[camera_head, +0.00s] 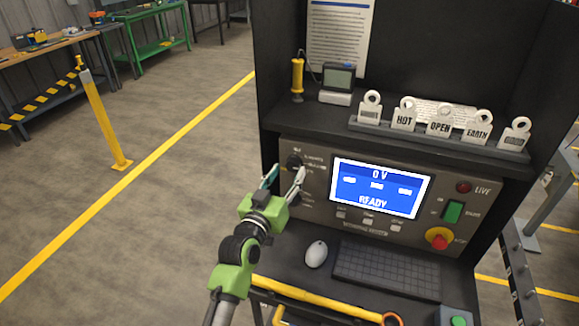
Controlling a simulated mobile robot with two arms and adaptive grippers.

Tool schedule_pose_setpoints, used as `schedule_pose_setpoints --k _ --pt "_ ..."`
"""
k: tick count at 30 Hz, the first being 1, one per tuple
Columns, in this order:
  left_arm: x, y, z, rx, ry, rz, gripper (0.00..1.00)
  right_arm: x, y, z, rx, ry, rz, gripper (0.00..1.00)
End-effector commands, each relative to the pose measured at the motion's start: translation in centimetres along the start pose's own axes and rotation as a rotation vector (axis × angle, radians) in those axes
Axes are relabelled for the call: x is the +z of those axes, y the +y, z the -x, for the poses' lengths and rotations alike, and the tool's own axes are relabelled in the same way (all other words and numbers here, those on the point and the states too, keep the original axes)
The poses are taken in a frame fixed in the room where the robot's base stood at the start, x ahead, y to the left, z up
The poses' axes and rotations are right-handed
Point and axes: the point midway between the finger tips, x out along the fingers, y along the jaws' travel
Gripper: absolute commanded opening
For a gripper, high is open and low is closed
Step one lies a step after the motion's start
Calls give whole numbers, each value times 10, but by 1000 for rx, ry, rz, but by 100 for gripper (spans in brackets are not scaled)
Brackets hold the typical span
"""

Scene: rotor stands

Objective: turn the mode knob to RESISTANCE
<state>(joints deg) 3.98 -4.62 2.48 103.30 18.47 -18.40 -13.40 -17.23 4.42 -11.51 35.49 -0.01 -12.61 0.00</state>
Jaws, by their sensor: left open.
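The mode knob (294,161) is a small dark round knob at the upper left of the grey control panel (440,200). Small labels sit around it, too small to read. My left gripper (285,178) is open, with its fingertips just below the knob. One fingertip is to the left of the panel edge and the other is in front of the labels. I cannot tell whether either touches the panel. The blue screen (380,188) reads 0 V and READY. My right gripper is not in view.
A mouse (316,254) and keyboard (387,270) lie on the ledge below the panel. A red stop button (439,241) and green switch (453,212) are at the right. Tags (404,114) stand on the shelf above. A yellow post (103,120) stands on the open floor left.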

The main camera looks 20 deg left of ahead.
Motion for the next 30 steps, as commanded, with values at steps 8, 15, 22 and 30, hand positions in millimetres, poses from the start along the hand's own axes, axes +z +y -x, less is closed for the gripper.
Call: schedule_pose_setpoints --k 8,15,22,30 --pt "0 0 -22 0 0 0 42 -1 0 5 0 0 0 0" --pt "1 0 -23 0 0 0 42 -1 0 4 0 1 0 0" --pt "1 0 -23 0 -1 0 4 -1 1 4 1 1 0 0" --pt "0 0 -23 0 -1 17 4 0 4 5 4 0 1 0"
